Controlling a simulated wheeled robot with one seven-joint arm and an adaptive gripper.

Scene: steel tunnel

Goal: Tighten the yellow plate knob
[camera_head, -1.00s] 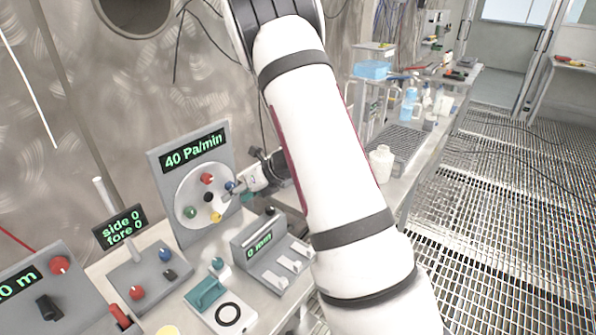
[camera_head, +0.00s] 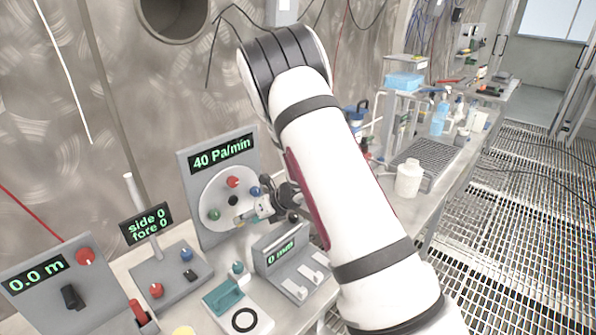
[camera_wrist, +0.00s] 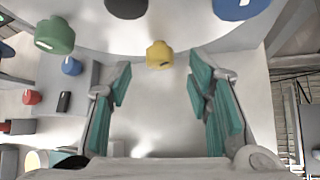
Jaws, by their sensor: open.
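The round white plate (camera_head: 209,193) stands on an upright grey panel whose display reads 40 Pa/min. It bears red, blue, green, black and yellow knobs. The yellow knob (camera_wrist: 160,54) is at the upper middle of the wrist view, beyond the fingertips and roughly centred between them. In the head view my gripper (camera_head: 246,214) is at the lower right of the plate and mostly covers the yellow knob. My gripper (camera_wrist: 160,84) is open, with a teal-padded finger on each side and nothing between the pads. The fingers do not appear to touch the knob.
The green knob (camera_wrist: 55,34) and a blue knob (camera_wrist: 240,8) flank the yellow one. Below the plate are a 0 mm switch box (camera_head: 283,262), a joystick box (camera_head: 165,275) and a teal part (camera_head: 222,297). A white bottle (camera_head: 409,178) stands to the right.

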